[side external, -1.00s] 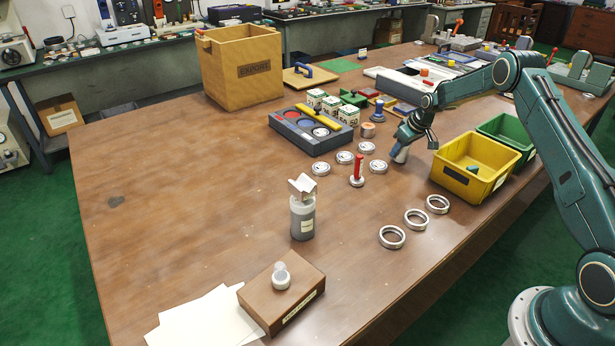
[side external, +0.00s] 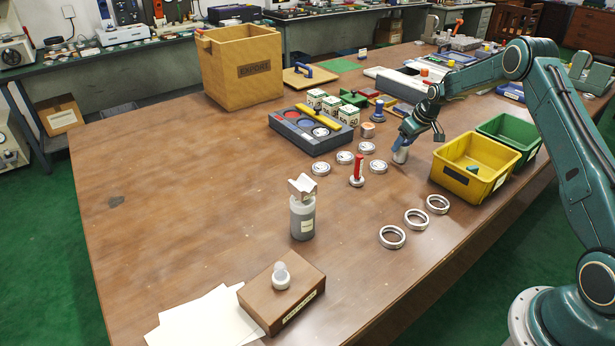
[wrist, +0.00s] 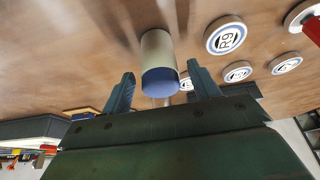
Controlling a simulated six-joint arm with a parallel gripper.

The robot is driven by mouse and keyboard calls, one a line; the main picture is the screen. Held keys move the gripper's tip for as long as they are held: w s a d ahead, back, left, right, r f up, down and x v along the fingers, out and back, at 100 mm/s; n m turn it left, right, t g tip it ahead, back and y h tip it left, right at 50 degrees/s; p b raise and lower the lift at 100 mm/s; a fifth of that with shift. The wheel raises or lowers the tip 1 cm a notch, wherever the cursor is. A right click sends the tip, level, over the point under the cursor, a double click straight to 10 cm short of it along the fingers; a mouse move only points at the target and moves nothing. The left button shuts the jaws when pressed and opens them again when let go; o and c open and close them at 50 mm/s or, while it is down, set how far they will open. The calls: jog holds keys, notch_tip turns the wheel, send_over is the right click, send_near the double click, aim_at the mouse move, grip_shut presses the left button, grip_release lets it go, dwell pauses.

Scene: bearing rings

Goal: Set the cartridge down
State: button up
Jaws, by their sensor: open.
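The cartridge (side external: 400,155) is a light grey cylinder with a blue end, standing on the table just left of the yellow bin. In the wrist view the cartridge (wrist: 159,65) shows its blue end toward me, between my fingers. My gripper (side external: 405,143) is at the cartridge's top in the side view. In the wrist view my gripper (wrist: 163,85) has its two fingers spread, with a gap on each side of the cartridge. Its far end looks to be on the wooden table, though the contact is hard to see.
Several round lids, such as this one (side external: 378,167), lie left of the cartridge, near a red-handled stamp (side external: 357,170). The yellow bin (side external: 470,183) and green bin (side external: 525,133) stand to the right. Three metal rings (side external: 416,219) lie in front.

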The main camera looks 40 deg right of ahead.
jog(key=v, duration=0.9)
dwell(0.4)
jog(key=s+a+r, duration=0.7)
jog(key=a+r, duration=0.3)
jog(key=s+a+r, duration=0.6)
jog(key=a+r, duration=0.3)
jog(key=a, duration=0.1)
jog(key=s+a, duration=0.5)
jog(key=s, duration=0.6)
jog(key=s+a+t, duration=0.1)
jog(key=s+a, duration=0.4)
jog(key=s, duration=0.7)
jog(key=shift+a+f, duration=0.25)
